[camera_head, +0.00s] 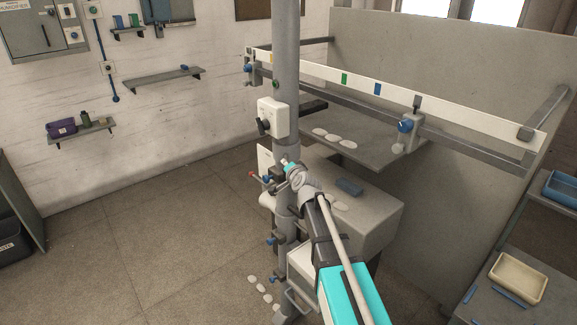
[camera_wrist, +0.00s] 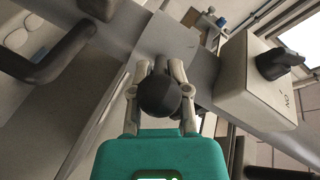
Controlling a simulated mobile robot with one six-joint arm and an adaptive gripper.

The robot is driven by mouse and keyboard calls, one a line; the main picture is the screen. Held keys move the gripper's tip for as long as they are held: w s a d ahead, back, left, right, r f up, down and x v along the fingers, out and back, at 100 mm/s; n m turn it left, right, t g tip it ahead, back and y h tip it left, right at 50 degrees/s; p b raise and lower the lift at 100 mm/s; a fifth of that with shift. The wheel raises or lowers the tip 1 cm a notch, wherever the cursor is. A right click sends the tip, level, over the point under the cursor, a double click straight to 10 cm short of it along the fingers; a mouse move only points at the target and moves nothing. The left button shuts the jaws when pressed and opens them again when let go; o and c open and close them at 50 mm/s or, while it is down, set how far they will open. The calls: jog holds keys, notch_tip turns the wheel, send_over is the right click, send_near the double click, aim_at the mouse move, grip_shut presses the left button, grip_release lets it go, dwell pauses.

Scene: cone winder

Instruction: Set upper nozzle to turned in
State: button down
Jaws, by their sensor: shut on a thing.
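The upper nozzle assembly is on the grey vertical pole (camera_head: 286,80), at about the height of my gripper. A small fitting with a blue part (camera_head: 267,179) shows there, partly hidden by my gripper. My gripper (camera_head: 284,172) is against the pole in the head view. In the wrist view my gripper (camera_wrist: 160,72) is shut on a dark round-ended knob (camera_wrist: 158,97), with one finger on each side. The knob hides what lies behind it, and I cannot tell which way the nozzle is turned. A similar lower fitting (camera_head: 272,239) is further down the pole.
A white switch box (camera_head: 272,117) with a dark knob is on the pole above my gripper; it also shows in the wrist view (camera_wrist: 262,88). A grey machine body (camera_head: 375,225) stands close on the right. A long white rail (camera_head: 455,118) crosses above. Open floor (camera_head: 150,240) lies left.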

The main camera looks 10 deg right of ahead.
jog(key=c, duration=0.6)
grip_release()
jog(key=shift+w+a+f, duration=0.1)
jog(key=shift+a+f, duration=0.05)
jog(key=shift+c, duration=0.2)
